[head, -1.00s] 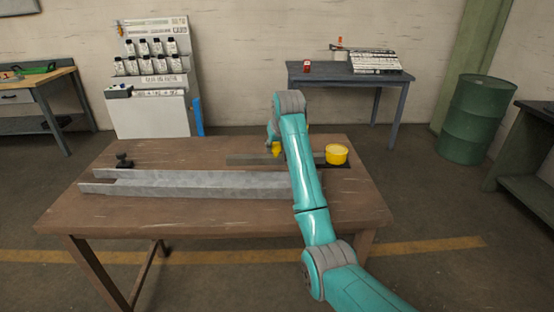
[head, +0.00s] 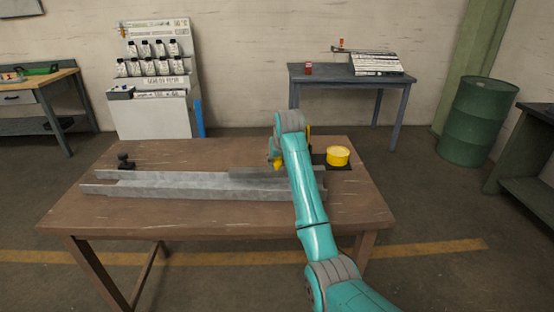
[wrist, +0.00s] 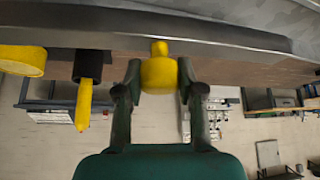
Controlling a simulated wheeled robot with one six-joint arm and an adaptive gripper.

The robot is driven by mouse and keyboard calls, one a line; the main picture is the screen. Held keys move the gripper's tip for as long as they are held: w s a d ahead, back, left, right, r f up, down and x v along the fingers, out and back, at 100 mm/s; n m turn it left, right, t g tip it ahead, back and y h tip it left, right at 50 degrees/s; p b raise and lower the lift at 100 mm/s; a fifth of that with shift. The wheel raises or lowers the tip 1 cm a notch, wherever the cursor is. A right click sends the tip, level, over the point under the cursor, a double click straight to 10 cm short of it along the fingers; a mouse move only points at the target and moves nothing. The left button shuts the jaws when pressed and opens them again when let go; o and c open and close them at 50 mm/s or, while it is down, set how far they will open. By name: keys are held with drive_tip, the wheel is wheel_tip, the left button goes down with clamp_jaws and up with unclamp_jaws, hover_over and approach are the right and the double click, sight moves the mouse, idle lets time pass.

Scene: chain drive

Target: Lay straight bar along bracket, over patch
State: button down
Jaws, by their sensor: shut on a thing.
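My gripper (head: 277,163) is shut on a yellow knob at the bar, partly behind my arm. In the wrist view the knob (wrist: 159,74) sits between my two fingers (wrist: 159,85), below a long grey metal edge (wrist: 200,38). I cannot make out the patch; my arm hides part of the bracket's right side.
A yellow tin (head: 338,155) stands on a dark pad at the right of the table. A yellow tool (wrist: 84,103) stands in a dark holder near it. A small black object (head: 124,162) is at the left end.

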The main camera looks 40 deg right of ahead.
drive_tip(key=shift+f, duration=0.25)
drive_tip(key=c, duration=0.7)
unclamp_jaws()
drive_tip(key=shift+f, duration=0.1)
drive_tip(key=shift+r, duration=0.45)
drive_tip(key=v, duration=1.2)
drive_tip(key=shift+r, duration=0.2)
